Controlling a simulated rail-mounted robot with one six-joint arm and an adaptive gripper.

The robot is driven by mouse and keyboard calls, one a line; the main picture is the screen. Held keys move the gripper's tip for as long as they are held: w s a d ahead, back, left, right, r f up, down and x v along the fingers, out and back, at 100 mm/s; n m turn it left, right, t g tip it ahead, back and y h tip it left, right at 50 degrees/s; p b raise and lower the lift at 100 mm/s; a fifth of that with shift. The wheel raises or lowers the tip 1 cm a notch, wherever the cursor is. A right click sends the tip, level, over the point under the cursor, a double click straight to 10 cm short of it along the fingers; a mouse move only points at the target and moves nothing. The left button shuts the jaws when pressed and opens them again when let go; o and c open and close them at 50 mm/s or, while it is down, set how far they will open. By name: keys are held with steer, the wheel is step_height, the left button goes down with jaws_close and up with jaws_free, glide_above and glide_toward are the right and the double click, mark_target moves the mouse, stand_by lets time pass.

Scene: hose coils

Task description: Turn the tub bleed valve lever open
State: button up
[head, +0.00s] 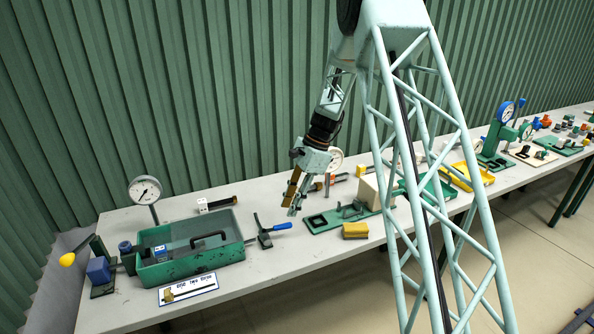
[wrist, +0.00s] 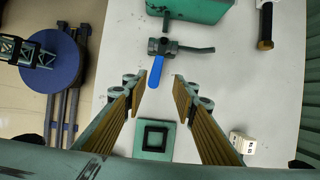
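A dark valve (head: 264,237) with a blue lever (head: 282,226) stands on the bench just right of the green tub (head: 190,275). In the wrist view the valve body (wrist: 160,46) is near the top, below the tub (wrist: 190,8), with a grey spout to its right. There the blue lever (wrist: 155,72) points down the picture toward my gripper. My gripper (head: 292,207) is above the bench, right of the valve. Its fingers (wrist: 160,82) are wide apart and empty, with the lever's end just ahead of the gap, nearer the left finger. No contact shows.
A green square block with a dark recess (wrist: 154,138) lies below the fingers. A yellow block (head: 355,231) and green board (head: 322,224) are right of the valve. A gauge (head: 145,189) stands behind the tub, and a label card (head: 188,289) lies in front.

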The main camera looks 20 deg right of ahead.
steer(key=v, duration=0.7)
steer(key=s+a+r+n+h+b, duration=0.1)
steer(key=s+a+r+n, duration=0.1)
steer(key=s+r, duration=0.5)
steer(key=s+a+r+n+t+b, duration=0.1)
steer(key=s+a+r+n, duration=0.2)
steer(key=s+r, duration=0.5)
steer(key=shift+a+r+n+h, duration=0.3)
steer(key=shift+r+n+h, duration=0.1)
steer(key=shift+r, duration=0.6)
stand_by(0.4)
steer(key=shift+s, duration=0.1)
steer(key=shift+c, duration=0.4)
